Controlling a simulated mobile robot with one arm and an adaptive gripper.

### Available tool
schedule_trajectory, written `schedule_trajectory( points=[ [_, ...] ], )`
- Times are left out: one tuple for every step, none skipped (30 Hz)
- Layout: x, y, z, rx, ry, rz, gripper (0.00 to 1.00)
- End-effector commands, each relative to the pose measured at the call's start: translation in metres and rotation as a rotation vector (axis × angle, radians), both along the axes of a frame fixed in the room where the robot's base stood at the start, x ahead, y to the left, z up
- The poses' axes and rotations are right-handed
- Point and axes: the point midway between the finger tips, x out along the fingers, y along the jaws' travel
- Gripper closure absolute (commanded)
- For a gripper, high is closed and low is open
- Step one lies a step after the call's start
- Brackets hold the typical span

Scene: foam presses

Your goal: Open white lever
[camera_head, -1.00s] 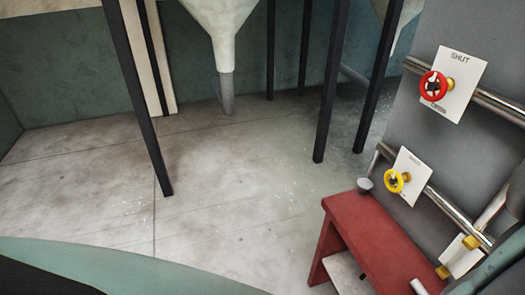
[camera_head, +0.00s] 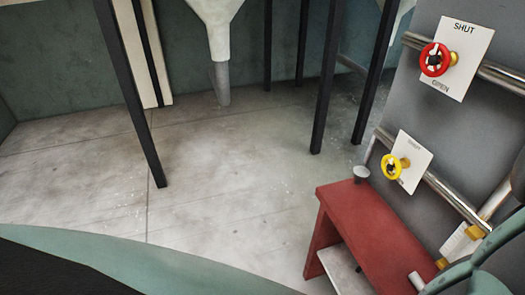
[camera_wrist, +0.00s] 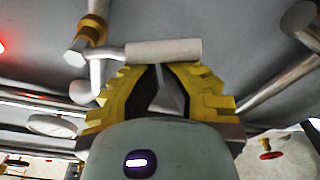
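In the wrist view a white lever with a cylindrical grip (camera_wrist: 165,50) lies across the picture just beyond my fingertips. Its bent arm joins a brass fitting (camera_wrist: 90,35) at upper left. My gripper (camera_wrist: 162,68) has yellow ribbed fingers that converge close under the grip. Whether they touch it or how wide the tip gap is, I cannot tell. In the head view a pale cylinder end (camera_head: 417,282), perhaps this lever, shows at lower right beside my greenish arm.
A grey press panel (camera_head: 450,130) carries a red handwheel (camera_head: 435,60), a yellow handwheel (camera_head: 391,168) and metal pipes. A red step stool (camera_head: 365,225) stands below. Black posts (camera_head: 130,95) and a white funnel (camera_head: 217,25) stand at the back. The middle floor is clear.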

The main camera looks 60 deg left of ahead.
Motion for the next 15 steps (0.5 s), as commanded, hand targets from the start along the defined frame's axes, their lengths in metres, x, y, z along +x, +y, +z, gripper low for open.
schedule_trajectory(
  points=[
    [-0.001, -0.001, -0.011, -0.043, 0.015, -0.004, 1.00],
    [-0.001, -0.002, -0.013, -0.070, 0.023, -0.005, 1.00],
    [-0.001, -0.002, -0.016, -0.108, 0.035, -0.005, 1.00],
    [-0.001, -0.003, -0.018, -0.135, 0.044, -0.005, 1.00],
    [-0.001, -0.003, -0.019, -0.163, 0.052, -0.006, 1.00],
    [-0.002, -0.004, -0.022, -0.198, 0.062, -0.006, 1.00],
    [-0.002, -0.005, -0.023, -0.227, 0.070, -0.006, 1.00],
    [-0.002, -0.005, -0.025, -0.254, 0.077, -0.006, 1.00],
    [-0.002, -0.006, -0.027, -0.292, 0.088, -0.005, 1.00],
    [-0.002, -0.007, -0.029, -0.319, 0.096, -0.005, 1.00],
    [-0.002, -0.007, -0.031, -0.345, 0.103, -0.006, 1.00],
    [-0.003, -0.009, -0.033, -0.381, 0.113, -0.006, 1.00],
    [-0.003, -0.009, -0.035, -0.410, 0.121, -0.005, 1.00],
    [-0.003, -0.010, -0.036, -0.439, 0.129, -0.005, 1.00],
    [-0.004, -0.012, -0.039, -0.474, 0.139, -0.005, 1.00]
  ],
)
